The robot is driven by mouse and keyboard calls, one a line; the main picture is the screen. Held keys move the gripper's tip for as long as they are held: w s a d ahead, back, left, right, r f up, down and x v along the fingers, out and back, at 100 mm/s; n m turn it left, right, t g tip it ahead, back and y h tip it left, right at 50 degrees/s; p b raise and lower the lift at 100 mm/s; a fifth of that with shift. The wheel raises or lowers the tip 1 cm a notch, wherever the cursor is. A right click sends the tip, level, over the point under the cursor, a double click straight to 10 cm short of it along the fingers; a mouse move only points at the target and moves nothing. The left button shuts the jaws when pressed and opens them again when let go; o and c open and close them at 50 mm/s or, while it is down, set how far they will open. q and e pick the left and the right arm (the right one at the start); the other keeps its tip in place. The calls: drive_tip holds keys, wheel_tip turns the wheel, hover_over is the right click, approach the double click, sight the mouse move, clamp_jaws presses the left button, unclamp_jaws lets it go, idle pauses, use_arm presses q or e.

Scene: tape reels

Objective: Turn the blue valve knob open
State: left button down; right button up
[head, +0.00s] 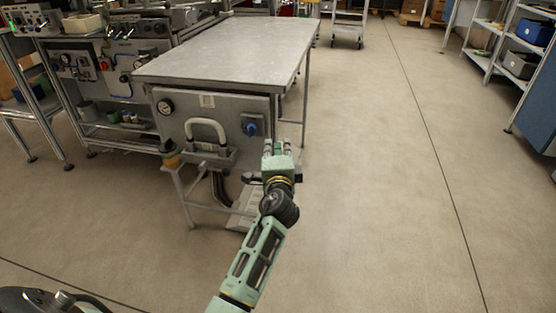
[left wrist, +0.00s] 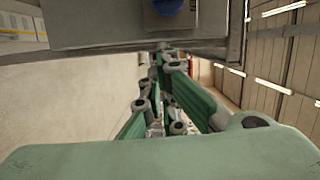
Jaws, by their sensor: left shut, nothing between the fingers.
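The blue valve knob (head: 251,129) sits on a grey plate on the front panel (head: 172,128) of the metal workbench, at the panel's right side. My left gripper (head: 277,146) is just right of the knob and a little below it in the head view. Its fingers are together with nothing between them. In the left wrist view, the blue knob (left wrist: 170,6) is cut off by the top edge, beyond my left gripper's fingertips (left wrist: 167,54). The fingers look apart from the knob. My right gripper is not in view.
The bench top (head: 235,50) is bare. A gauge (head: 165,106) and a pale curved handle (head: 206,130) are on the same panel, left of the knob. Shelving with bins (head: 520,64) stands at the far right. The floor (head: 390,170) right of the bench is clear.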

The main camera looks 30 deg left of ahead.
sight(250, 130)
use_arm(q)
drive_tip(key=a, duration=0.4)
drive_tip(key=shift+w+a+f, duration=0.1)
drive_tip(key=shift+w+a, duration=0.25)
drive_tip(key=shift+w, duration=0.05)
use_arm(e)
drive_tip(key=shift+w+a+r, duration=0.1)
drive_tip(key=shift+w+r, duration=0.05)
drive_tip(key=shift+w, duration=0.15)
use_arm(q)
drive_tip(key=shift+a+f, duration=0.15)
drive_tip(key=shift+s+a+f+m, duration=0.1)
drive_tip(key=shift+s+a+m, duration=0.05)
drive_tip(key=shift+a+m, duration=0.2)
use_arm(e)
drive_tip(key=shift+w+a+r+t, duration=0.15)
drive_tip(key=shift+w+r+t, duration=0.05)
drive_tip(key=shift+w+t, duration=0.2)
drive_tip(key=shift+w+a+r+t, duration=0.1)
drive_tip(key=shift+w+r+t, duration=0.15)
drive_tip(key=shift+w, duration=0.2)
